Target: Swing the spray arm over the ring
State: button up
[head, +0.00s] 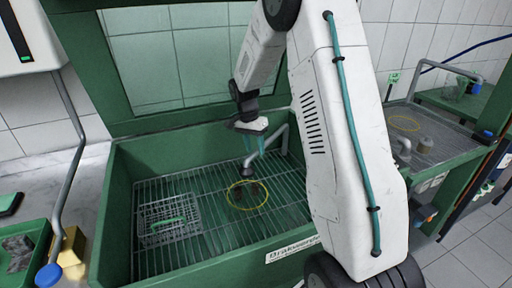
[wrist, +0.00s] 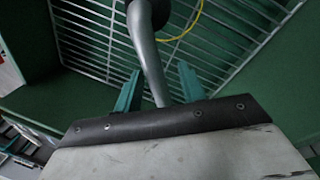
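The spray arm (head: 267,150) is a bent grey pipe with a dark nozzle (head: 246,173) hanging at its end, inside the green wash basin. The yellow ring (head: 231,203) lies on the basin's grating; in the picture the nozzle is at its far edge. The pipe (wrist: 150,62) also shows in the wrist view, with part of the ring (wrist: 190,30) beyond it. My gripper (head: 257,146) is at the pipe, its teal fingers (wrist: 158,85) on either side of it. A gap shows beside the right finger, so it looks open around the pipe. Small dark parts lie inside the ring.
A wire basket (head: 168,221) with a green handle stands on the grating at the left. The green basin walls (head: 118,215) enclose the grating. A second basin (head: 435,140) with another yellow ring is at the right. A green tray (head: 38,235) is at the far left.

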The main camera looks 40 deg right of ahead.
jog(key=shift+s, duration=0.1)
notch_tip(320, 180, up, 8)
jog(key=w, duration=0.1)
jog(key=shift+w+a+f, duration=0.2)
dwell(0.3)
dwell(0.8)
jog(key=s+n, duration=0.1)
jog(key=s+a+f+n, duration=0.1)
jog(key=shift+s+a+f+n+g, duration=0.1)
jog(key=shift+s+f+n+g, duration=0.05)
jog(key=shift+s+n+g, duration=0.2)
jog(key=s+a+r+n+t, duration=0.1)
jog(key=s+a+r+n, duration=0.2)
jog(key=s, duration=0.7)
jog(key=s+a+r+n+t, duration=0.1)
jog(key=s+a+r+n, duration=0.3)
jog(key=s+a, duration=0.4)
jog(key=s+a+r+n+t, duration=0.2)
jog(key=s+a+r+n, duration=0.2)
jog(key=s, duration=1)
jog(key=shift+a+r+y, duration=0.4)
jog(key=shift+a+r, duration=0.25)
jog(key=shift+r, duration=0.25)
